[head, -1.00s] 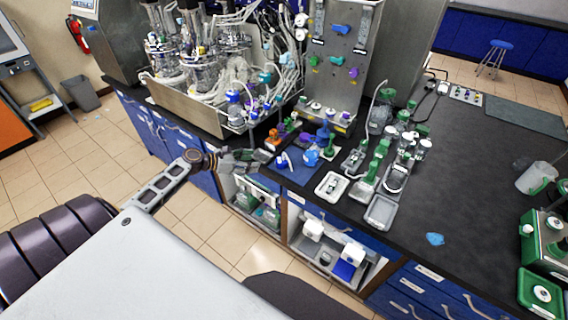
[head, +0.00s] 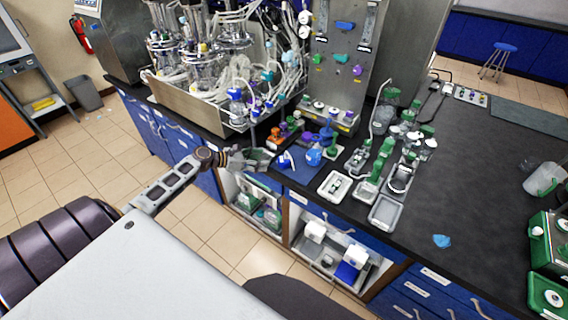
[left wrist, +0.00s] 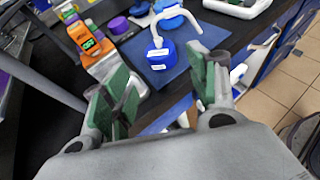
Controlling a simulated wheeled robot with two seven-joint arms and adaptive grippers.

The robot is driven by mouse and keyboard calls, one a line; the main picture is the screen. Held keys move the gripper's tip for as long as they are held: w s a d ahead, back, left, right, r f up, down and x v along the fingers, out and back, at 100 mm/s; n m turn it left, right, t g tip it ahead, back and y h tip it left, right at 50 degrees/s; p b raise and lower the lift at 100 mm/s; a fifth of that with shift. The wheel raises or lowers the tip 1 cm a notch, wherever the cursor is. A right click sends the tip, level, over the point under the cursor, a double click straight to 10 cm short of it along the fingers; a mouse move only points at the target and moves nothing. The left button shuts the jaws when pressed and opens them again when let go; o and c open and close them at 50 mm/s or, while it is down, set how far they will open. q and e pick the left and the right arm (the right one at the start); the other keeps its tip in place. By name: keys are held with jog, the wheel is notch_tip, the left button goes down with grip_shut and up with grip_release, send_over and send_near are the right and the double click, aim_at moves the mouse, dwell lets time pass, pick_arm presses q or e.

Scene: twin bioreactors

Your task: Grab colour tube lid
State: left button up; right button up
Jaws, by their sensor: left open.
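My left gripper (head: 252,158) is open and empty at the bench's front edge in the head view. In the left wrist view its green-padded fingers (left wrist: 162,68) are spread, with a blue bottle (left wrist: 162,56) with a bent white spout beyond them. A purple lid (left wrist: 118,25) and a blue lid (left wrist: 170,12) lie farther back. In the head view the blue bottle (head: 285,160) is just right of the gripper. I cannot tell which piece is the colour tube lid. My right gripper is not in view.
A blue mat (left wrist: 185,85) lies under the bottle. Pale trays (head: 384,211) and green-capped bottles (head: 386,146) stand to the right. A steel rack of glass vessels (head: 200,108) stands behind the gripper. The dark bench (head: 460,190) has free room farther right.

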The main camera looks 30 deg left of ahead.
aim_at(282, 159)
pick_arm(q)
jog(key=shift+b+x, duration=1.9)
jog(key=shift+x, duration=0.75)
